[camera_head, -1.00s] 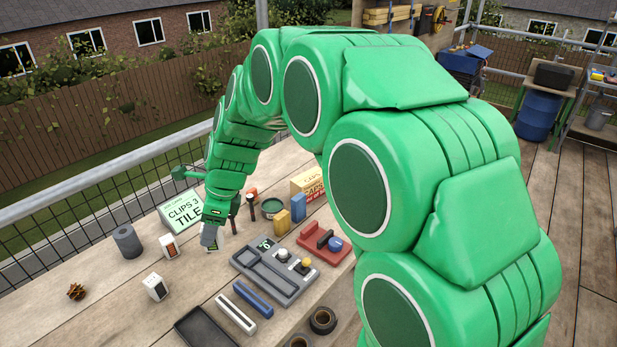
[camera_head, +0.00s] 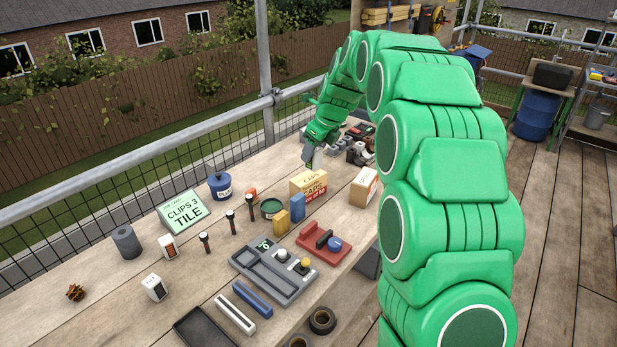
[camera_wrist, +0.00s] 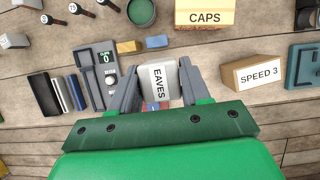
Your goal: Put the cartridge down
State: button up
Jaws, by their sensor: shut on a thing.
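My gripper (camera_wrist: 157,78) is shut on a pale block marked EAVES, the cartridge (camera_wrist: 158,85), in the wrist view. One grey finger lies along each side of it. In the head view my gripper (camera_head: 308,157) is above the far part of the bench, beyond the CAPS box; the cartridge is too small there to make out clearly. Below the cartridge in the wrist view, part of a small blue and red thing shows between the fingers. Two similar white blocks, one (camera_head: 168,246) and another (camera_head: 154,288), stand on the near left of the bench.
A grey tray (camera_head: 276,272), a red fixture (camera_head: 323,245) and dark parts (camera_head: 360,150) occupy the bench. Bare boards lie between some items.

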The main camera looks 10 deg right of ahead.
jog(key=shift+w+d, duration=0.4)
jog(key=shift+w, duration=0.1)
jog(key=shift+w+a+f, duration=0.15)
jog(key=shift+w+f, duration=1.5)
jog(key=shift+w, duration=0.6)
jog(key=shift+w+a+f, duration=0.1)
jog(key=shift+w+f, duration=1.6)
jog(key=shift+w, duration=0.55)
jog(key=shift+w+a+f, duration=0.15)
jog(key=shift+w+f, duration=1.5)
jog(key=shift+w, duration=0.6)
jog(key=shift+f, duration=1.4)
jog(key=shift+f, duration=0.1)
jog(key=o, duration=1.1)
jog(key=shift+c, duration=0.2)
